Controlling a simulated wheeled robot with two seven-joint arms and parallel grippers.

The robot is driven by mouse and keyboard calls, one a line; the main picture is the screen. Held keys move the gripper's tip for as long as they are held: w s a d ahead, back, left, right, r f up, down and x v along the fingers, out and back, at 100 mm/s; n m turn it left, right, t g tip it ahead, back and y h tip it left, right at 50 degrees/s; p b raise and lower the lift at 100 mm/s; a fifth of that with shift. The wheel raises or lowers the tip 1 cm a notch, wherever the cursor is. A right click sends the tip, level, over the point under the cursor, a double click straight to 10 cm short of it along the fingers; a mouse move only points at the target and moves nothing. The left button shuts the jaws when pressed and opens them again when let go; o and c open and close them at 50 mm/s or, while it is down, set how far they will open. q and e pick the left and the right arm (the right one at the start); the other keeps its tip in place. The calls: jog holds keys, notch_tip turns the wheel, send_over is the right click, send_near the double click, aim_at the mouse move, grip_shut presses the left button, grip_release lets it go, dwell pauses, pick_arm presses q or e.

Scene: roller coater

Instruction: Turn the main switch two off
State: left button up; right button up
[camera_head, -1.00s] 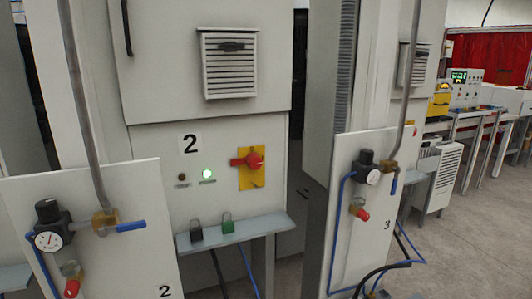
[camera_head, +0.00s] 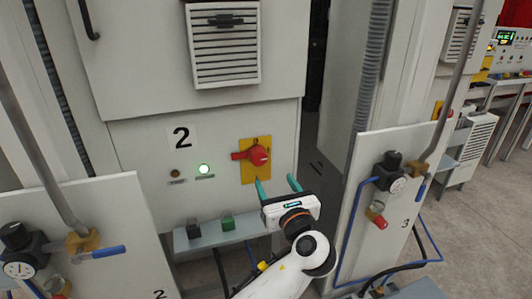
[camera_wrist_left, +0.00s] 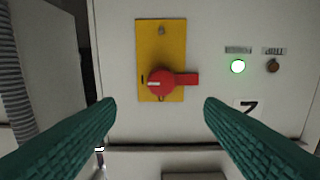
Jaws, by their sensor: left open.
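The main switch two is a red rotary knob (camera_head: 258,155) on a yellow plate (camera_head: 248,174), on the cabinet front marked 2. Its red handle lies level, pointing left in the head view. In the left wrist view, which is upside down, the red knob (camera_wrist_left: 162,82) shows between the fingers with its handle pointing right. My left gripper (camera_head: 278,184) is open and empty, with green fingers, below and slightly right of the switch and apart from it. The left gripper's fingers (camera_wrist_left: 159,103) stand wide on both sides of the view. My right gripper is out of view.
A lit green lamp (camera_head: 204,169) and a dark lamp (camera_head: 175,173) sit left of the switch. A panel marked 3 (camera_head: 385,215) with a gauge and blue hose stands to the right.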

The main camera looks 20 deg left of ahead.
aim_at(260, 160)
pick_arm(q)
jog(key=p+x, duration=0.2)
jog(key=x, duration=0.9)
jog(key=shift+a, duration=0.2)
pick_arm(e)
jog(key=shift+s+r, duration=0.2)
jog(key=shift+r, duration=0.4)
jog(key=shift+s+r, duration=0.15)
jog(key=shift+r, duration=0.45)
pick_arm(q)
jog(key=c, duration=1)
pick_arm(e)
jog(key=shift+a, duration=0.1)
